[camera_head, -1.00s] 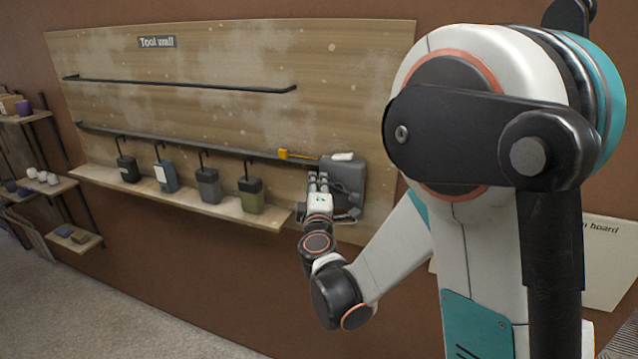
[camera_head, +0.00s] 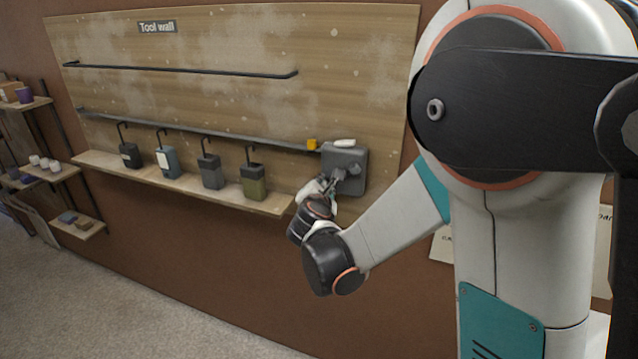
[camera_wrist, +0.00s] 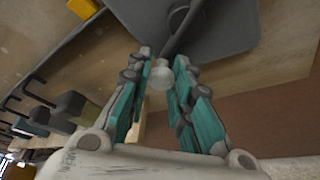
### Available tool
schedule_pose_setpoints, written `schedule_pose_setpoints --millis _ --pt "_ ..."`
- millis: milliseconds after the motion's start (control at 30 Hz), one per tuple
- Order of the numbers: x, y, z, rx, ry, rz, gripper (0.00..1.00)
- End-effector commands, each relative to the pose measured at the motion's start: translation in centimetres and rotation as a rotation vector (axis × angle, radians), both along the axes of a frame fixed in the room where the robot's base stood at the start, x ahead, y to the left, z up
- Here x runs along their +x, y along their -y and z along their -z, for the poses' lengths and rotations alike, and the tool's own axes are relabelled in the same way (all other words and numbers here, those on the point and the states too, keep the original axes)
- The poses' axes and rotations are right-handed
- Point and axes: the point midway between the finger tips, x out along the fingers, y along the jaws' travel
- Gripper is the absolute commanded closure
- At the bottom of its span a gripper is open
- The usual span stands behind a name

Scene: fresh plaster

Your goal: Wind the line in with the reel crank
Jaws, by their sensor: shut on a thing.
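The grey reel box (camera_head: 357,158) is mounted at the right end of the tool wall. It also fills the top of the wrist view (camera_wrist: 225,25). Its dark crank arm (camera_wrist: 180,38) runs down from the hub to a pale rounded knob (camera_wrist: 160,77). My gripper (camera_head: 334,184) is at the lower front of the reel. In the wrist view its teal-padded fingers (camera_wrist: 160,88) are shut on the crank knob, one on each side. A small orange-yellow piece (camera_head: 312,144) is close to the reel's upper left corner. The line itself is too fine to make out.
Several hooked blocks, such as the olive one (camera_head: 254,182), hang left of the reel above a wooden ledge (camera_head: 180,186). A pale piece (camera_head: 344,142) sits on top of the reel. Shelves (camera_head: 50,175) stand far left. The floor below is clear.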

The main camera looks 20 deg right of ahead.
Motion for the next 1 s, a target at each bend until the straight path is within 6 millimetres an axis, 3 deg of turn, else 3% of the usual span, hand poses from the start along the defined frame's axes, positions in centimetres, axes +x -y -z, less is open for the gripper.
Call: schedule_pose_setpoints --millis 500,1000 --pt "-0.9 1.2 1.5 -0.364 -0.264 -0.002 1.0" --pt "-1.4 2.0 1.9 -0.516 -0.373 -0.001 1.0"
